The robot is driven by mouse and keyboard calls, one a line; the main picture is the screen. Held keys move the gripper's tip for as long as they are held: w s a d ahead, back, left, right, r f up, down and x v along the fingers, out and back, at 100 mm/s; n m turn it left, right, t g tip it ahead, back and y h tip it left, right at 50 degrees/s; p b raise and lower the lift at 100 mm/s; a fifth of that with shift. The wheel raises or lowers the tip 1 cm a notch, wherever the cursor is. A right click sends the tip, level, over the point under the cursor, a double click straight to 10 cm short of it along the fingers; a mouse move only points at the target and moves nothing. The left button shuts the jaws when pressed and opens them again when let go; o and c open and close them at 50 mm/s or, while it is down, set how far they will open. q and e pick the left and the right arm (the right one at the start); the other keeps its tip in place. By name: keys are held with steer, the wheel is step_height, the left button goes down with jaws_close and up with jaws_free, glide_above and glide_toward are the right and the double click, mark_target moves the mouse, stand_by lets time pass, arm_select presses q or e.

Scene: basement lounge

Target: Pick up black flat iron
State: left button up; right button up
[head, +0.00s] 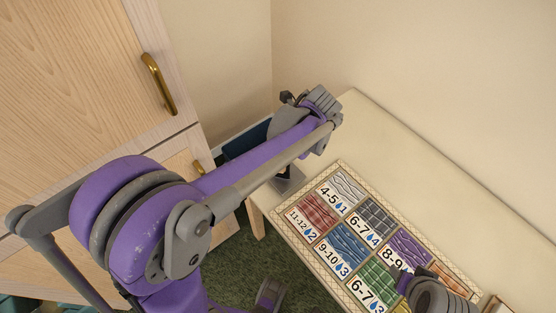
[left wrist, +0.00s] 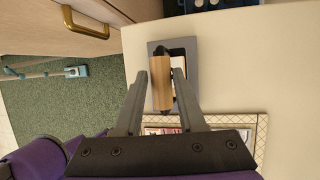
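The flat iron (left wrist: 162,85) lies on the pale table in the left wrist view, with a wooden handle above a dark grey base. In the head view only part of its base (head: 290,184) shows below my left arm. My left gripper (left wrist: 160,72) is open, with one finger on each side of the handle. A gap shows on the right side; contact on the left cannot be told. My left gripper's fingers are mostly hidden behind the arm in the head view. My right gripper (head: 438,298) is cut off at the lower right, its fingers unclear.
A printed mat (head: 331,243) with coloured, numbered squares lies on the table (head: 400,135) close to the iron. A wooden cabinet (head: 75,70) with brass handles stands at the left. A dark blue container (head: 243,140) sits behind my left arm. Bare table lies right of the iron.

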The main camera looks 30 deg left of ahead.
arm_select(q)
steer(key=x, duration=0.5)
steer(key=shift+d+f, duration=0.1)
steer(key=shift+f, duration=0.1)
steer(key=shift+r, duration=0.1)
jaws_close()
